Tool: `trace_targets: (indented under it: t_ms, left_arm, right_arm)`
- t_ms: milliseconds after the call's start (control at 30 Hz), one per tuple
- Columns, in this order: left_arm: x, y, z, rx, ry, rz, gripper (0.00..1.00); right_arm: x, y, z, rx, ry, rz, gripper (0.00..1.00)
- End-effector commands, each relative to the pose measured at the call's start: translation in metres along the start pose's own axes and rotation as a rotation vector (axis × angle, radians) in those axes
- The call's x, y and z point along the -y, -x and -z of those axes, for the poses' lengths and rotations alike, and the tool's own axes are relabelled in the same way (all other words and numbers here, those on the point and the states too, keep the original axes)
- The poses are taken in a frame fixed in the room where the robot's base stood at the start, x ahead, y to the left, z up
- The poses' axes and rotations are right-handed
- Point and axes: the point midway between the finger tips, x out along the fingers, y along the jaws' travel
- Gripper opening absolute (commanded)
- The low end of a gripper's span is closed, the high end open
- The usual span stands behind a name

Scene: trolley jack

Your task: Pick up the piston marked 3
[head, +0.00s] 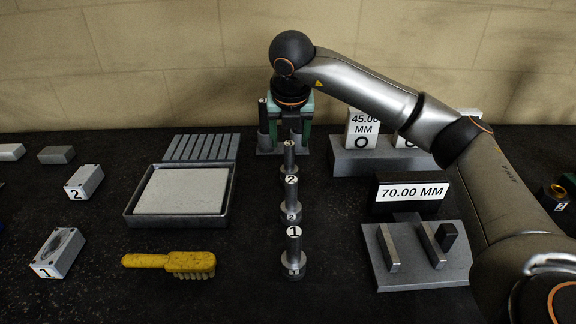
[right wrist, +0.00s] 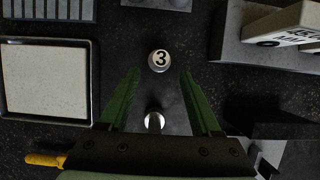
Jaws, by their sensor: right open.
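The piston marked 3 (head: 289,157) stands upright at the far end of a row of pistons in the head view. My right gripper (head: 290,125) points down at the back of the row, behind the piston in the picture. Its green fingers (right wrist: 160,74) are open with nothing held. Another piston (right wrist: 154,121) shows lower between the fingers. My left gripper is not in view.
Pistons marked 2 (head: 290,190) and 1 (head: 294,246) stand nearer in the row. A shallow tray (head: 130,212) and yellow brush (head: 190,263) lie left. A 70.00 MM sign (head: 411,192) and grey plate (head: 425,281) are right. A grey stand with dark posts (head: 264,120) is behind.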

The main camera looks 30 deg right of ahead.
Motion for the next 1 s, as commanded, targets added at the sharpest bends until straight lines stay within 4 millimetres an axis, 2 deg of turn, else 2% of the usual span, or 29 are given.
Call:
trace_targets:
  t_ms: [100, 267, 533, 667, 867, 1000]
  left_arm:
    - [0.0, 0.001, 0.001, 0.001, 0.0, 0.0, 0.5]
    - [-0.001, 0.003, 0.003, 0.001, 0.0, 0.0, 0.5]
    - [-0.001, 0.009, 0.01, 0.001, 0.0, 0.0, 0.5]
    - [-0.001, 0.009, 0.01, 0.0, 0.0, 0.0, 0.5]
    - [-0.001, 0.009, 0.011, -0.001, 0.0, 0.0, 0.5]
    - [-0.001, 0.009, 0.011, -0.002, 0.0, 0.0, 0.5]
  right_arm:
    - [0.0, -0.014, 0.0, -0.002, 0.0, 0.001, 0.65]
    - [0.001, -0.025, -0.001, -0.002, 0.0, 0.002, 0.65]
    - [0.002, -0.063, -0.004, -0.002, 0.0, 0.002, 0.65]
    - [0.002, -0.07, -0.004, 0.0, 0.001, 0.0, 0.65]
    - [0.001, -0.071, -0.004, 0.0, 0.001, -0.001, 0.65]
    - [0.001, -0.07, -0.004, 0.0, 0.001, -0.001, 0.49]
